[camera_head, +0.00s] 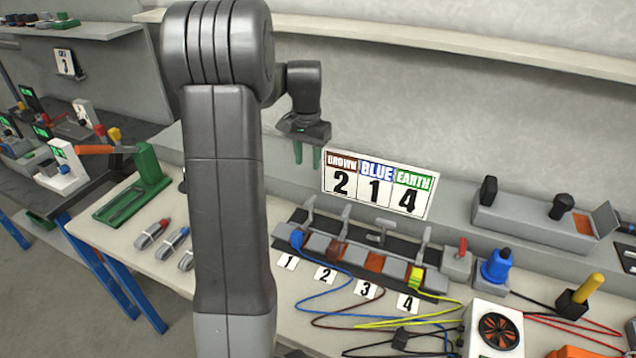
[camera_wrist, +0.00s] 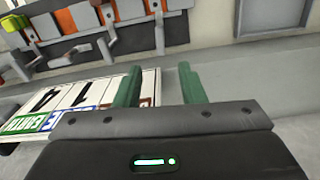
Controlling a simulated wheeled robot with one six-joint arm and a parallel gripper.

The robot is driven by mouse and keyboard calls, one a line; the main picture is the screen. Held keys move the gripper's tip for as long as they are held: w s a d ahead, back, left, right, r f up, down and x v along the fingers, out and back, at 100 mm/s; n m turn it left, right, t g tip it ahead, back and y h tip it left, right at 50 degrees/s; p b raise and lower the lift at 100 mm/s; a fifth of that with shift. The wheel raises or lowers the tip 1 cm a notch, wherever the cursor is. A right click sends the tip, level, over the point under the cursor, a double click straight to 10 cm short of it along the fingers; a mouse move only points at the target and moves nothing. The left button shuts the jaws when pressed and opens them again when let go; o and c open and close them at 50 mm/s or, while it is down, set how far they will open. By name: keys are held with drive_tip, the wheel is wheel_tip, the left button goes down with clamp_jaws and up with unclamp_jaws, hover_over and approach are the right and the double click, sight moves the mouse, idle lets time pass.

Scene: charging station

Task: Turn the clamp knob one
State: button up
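The leftmost clamp knob (camera_head: 308,212) stands behind the card numbered 1 (camera_head: 288,262), near the end of a blue wire (camera_head: 297,240). My gripper (camera_head: 307,160) is up near the back wall, above and behind this knob, apart from it. Its two green fingers are spread with nothing between them, as the wrist view also shows (camera_wrist: 160,86). The wrist view shows the block upside down at the top, with several grey levers (camera_wrist: 107,50).
A sign (camera_head: 380,185) reading brown 2, blue 1, earth 4 stands behind the block, close to my fingers. Right are a blue knob (camera_head: 496,267), a fan box (camera_head: 495,328) and loose wires. A green stand (camera_head: 148,170) is left.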

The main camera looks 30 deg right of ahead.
sight(311, 199)
drive_tip(key=f, duration=0.4)
drive_tip(key=f+p, duration=0.1)
drive_tip(key=f, duration=0.8)
drive_tip(key=shift+w+d+f+p, duration=0.2)
drive_tip(key=shift+d+f+p, duration=0.1)
drive_tip(key=shift+d, duration=0.1)
